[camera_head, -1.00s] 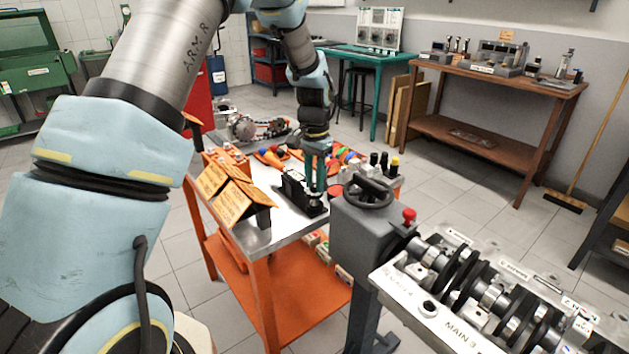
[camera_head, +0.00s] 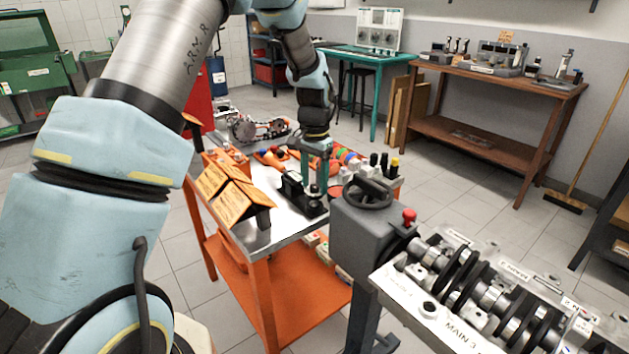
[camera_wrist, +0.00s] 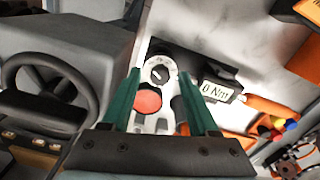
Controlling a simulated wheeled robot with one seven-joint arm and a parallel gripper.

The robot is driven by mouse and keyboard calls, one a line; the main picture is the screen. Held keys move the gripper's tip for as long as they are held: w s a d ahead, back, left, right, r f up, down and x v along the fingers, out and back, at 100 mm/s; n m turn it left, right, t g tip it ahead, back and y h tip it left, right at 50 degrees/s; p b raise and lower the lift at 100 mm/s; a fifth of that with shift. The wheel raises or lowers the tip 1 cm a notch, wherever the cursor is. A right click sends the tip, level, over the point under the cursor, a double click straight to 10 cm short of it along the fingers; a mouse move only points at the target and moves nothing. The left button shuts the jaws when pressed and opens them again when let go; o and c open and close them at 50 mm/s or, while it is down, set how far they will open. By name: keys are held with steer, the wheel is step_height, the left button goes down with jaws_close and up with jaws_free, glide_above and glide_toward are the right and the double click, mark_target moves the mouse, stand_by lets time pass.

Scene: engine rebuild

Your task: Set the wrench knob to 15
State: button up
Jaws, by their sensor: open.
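My gripper (camera_head: 316,176) is open and empty above the orange cart, over a black torque wrench device (camera_head: 293,190). In the wrist view its two green fingers are apart, with the silver wrench head (camera_wrist: 166,98) showing between them. A small dark round knob (camera_wrist: 159,74) with a slot-like mark sits at the head's far end, between the fingertips and apparently untouched. A black box (camera_wrist: 217,92) beside it has a display that seems to read 0 Nm. A red disc (camera_wrist: 148,101) lies nearer the gripper. The knob's own markings are too small to read.
A grey stand with a black handwheel (camera_head: 368,192) rises close to the right of the gripper. Orange sign boards (camera_head: 232,190) stand on the cart's (camera_head: 262,243) left side. Several coloured tools lie behind. A crankshaft (camera_head: 485,292) rests at front right.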

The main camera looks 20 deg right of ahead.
mark_target(315, 185)
steer(key=shift+r, duration=0.1)
step_height(315, 185, up, 11)
steer(key=b, duration=0.2)
steer(key=shift+f, duration=0.2)
steer(key=a+n, duration=0.1)
steer(key=a, duration=0.4)
steer(key=a+f+n, duration=0.1)
steer(key=a+n, duration=0.1)
steer(key=a, duration=0.4)
steer(key=s+a+n, duration=0.1)
steer(key=a, duration=0.5)
steer(key=shift+s+f+n+t, duration=0.1)
steer(key=shift+f+n+t, duration=0.2)
steer(key=shift+n, duration=0.1)
steer(key=s+a+f+n, duration=0.1)
steer(key=s+a+n, duration=0.2)
steer(key=s+a, duration=0.2)
steer(key=s+a+f+n+t, duration=0.1)
steer(key=s+a, duration=0.4)
steer(key=a, duration=0.5)
steer(key=shift+s+a+f+n, duration=0.15)
steer(key=shift+s+f+n, duration=0.2)
steer(key=shift+f+n, duration=0.5)
